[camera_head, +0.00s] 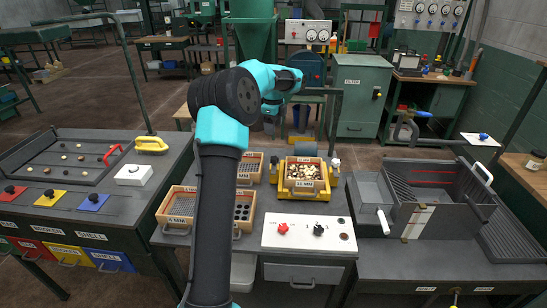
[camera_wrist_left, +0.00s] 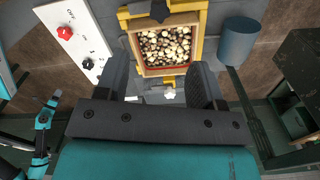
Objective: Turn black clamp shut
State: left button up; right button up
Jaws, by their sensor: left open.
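A black clamp (camera_wrist_left: 160,10) sits on the yellow frame (camera_wrist_left: 203,18) at the top edge of the left wrist view, partly cut off. The frame surrounds a wooden sieve box (camera_wrist_left: 137,45) with pale and brown pieces, which also shows in the head view (camera_head: 304,188). A white-tipped clamp (camera_wrist_left: 170,94) is at the opposite side of the frame. My left gripper (camera_wrist_left: 160,64) is open with nothing held; its fingers lie across the view of the box's lower end. In the head view my left forearm hides much of the gripper. My right gripper is not seen.
A white panel (camera_head: 308,240) with red and black knobs stands in front of the sieve box. A grey cylinder (camera_wrist_left: 240,38) is behind it. More sieve boxes (camera_head: 178,207) lie to the left. A dark bin with a white handle (camera_head: 384,222) is to the right.

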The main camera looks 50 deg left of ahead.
aim_at(273, 157)
pick_arm(q)
notch_tip(273, 157, down, 14)
jog(key=shift+f, duration=0.25)
dwell(0.4)
jog(key=c, duration=0.9)
